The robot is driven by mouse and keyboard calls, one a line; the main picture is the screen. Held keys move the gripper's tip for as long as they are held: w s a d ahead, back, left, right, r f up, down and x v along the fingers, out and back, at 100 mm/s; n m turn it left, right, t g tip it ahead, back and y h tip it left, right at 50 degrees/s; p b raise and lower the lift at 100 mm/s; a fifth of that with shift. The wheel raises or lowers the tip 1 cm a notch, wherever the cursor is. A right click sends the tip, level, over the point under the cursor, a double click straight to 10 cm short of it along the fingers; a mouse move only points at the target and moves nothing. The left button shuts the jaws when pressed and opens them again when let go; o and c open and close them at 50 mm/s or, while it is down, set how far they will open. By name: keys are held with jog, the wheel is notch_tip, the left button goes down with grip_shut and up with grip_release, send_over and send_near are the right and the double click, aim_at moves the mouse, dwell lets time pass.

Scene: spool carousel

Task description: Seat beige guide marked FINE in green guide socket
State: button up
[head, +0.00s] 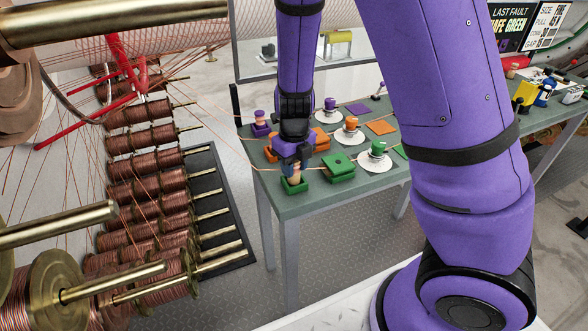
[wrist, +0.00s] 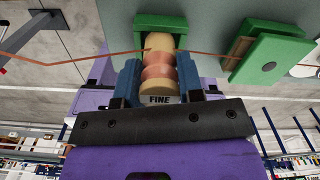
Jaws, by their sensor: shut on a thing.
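The beige guide marked FINE (wrist: 158,70) is between the fingers of my gripper (wrist: 160,85) in the wrist view, with its label facing the camera. My gripper is shut on it. In the head view my gripper (head: 294,158) is above the front left of the green table, and the guide (head: 295,172) shows below it. The green guide socket (head: 294,186) is right at the guide's lower end; in the wrist view the socket (wrist: 160,22) surrounds that far end. I cannot tell whether the guide is fully down. A copper wire (wrist: 90,56) runs across by the guide.
A green block with a lid (head: 339,168) stands just right of the socket. A green guide on a white dish (head: 378,152), an orange one (head: 351,130) and a purple one (head: 330,108) stand beyond. Wires from the copper spools (head: 150,162) reach the table from the left.

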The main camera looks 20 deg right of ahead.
jog(key=shift+f, duration=0.7)
jog(key=shift+f, duration=0.15)
jog(key=o, duration=1)
